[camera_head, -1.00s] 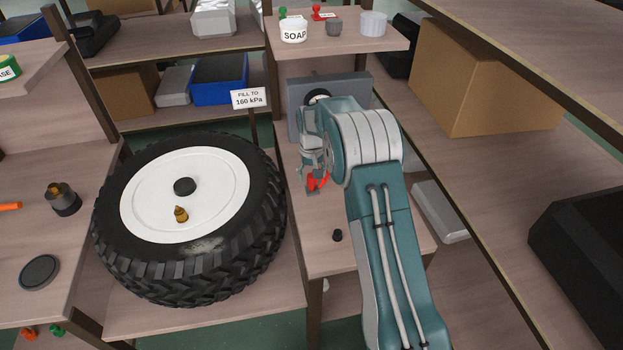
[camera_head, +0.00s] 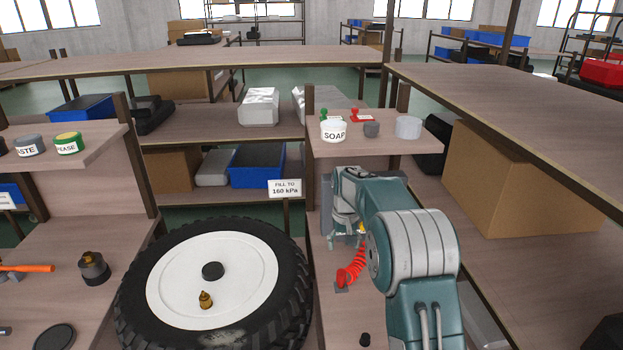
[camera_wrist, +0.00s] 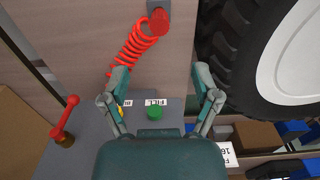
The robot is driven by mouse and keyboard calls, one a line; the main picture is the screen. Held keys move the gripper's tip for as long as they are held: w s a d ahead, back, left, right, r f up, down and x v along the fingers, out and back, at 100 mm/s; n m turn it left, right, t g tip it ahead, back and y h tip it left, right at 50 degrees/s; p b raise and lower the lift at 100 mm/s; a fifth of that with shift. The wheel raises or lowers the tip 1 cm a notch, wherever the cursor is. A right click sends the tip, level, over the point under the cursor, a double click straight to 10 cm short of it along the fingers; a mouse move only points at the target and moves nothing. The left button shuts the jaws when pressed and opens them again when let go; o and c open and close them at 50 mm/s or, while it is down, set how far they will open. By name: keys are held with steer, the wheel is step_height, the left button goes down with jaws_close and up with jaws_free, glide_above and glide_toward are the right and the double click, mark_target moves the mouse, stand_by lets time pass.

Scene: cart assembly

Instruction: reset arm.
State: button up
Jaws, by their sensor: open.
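My gripper (camera_wrist: 162,75) is open in the wrist view, its two teal fingers spread wide with nothing between their tips. In the head view my gripper (camera_head: 346,222) is partly hidden by my own teal arm, above the narrow bench right of the wheel. A red coiled hose (camera_head: 353,266) hangs just below it. The hose also shows in the wrist view (camera_wrist: 134,52), beside and apart from the fingers. A grey panel (camera_wrist: 85,137) with a green button (camera_wrist: 155,112), a "FILL" label and a red-handled brass valve (camera_wrist: 65,120) lies beyond the fingers.
A large black tyre on a white wheel (camera_head: 213,276) lies left of the arm, with a "FILL TO 160 kPa" sign (camera_head: 285,188) behind it. A shelf (camera_head: 385,147) with a soap tub (camera_head: 333,129) is above my gripper. A cardboard box (camera_head: 520,180) is at right.

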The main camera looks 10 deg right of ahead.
steer(key=s+r+t, duration=0.3)
steer(key=s+r, duration=1.3)
steer(key=s+f+t, duration=0.1)
steer(key=s+t, duration=0.1)
steer(key=s, duration=2.1)
steer(key=shift+t, duration=0.3)
